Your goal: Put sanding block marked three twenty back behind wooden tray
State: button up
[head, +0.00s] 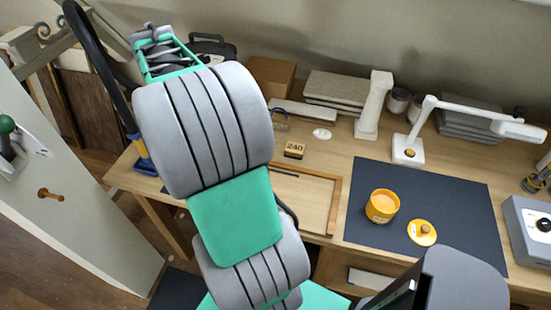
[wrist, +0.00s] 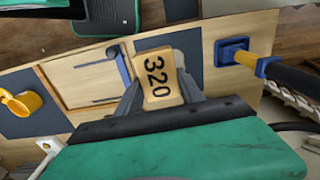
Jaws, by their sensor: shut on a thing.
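The sanding block marked 320 (wrist: 158,80) is a small tan block with dark digits in the wrist view. My gripper (wrist: 156,72) is shut on it, a finger on each side, and holds it above the bench. In the head view my arm covers the gripper and the block. The wooden tray (head: 336,206) is a shallow, light wood frame on the bench, left of the dark mat, partly hidden by my arm. A block marked 240 (head: 294,150) stands behind the tray.
A white disc (head: 321,134), a pale column (head: 374,105) and a white lamp (head: 408,150) stand further back. A black hose (head: 100,65) rises at the left. Bare bench shows right of the 240 block.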

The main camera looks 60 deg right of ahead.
jog(key=s+d+f+m+b, duration=0.1)
jog(key=s+d+f+m, duration=0.1)
jog(key=s+d+m, duration=0.4)
jog(key=s+d+f+m+b, duration=0.1)
jog(key=s+d+f+m, duration=0.25)
jog(key=d, duration=0.45)
jog(key=m+p, duration=0.4)
jog(key=m, duration=0.5)
send_over(329, 161)
notch_tip(329, 161, down, 12)
jog(key=shift+s+f, duration=0.1)
jog(key=shift+f, duration=0.1)
notch_tip(329, 161, down, 3)
jog(key=shift+r+p, duration=0.2)
jog(key=shift+p, duration=0.5)
jog(key=shift+f+b, duration=0.35)
jog(key=shift+f, duration=0.1)
jog(key=o, duration=1.3)
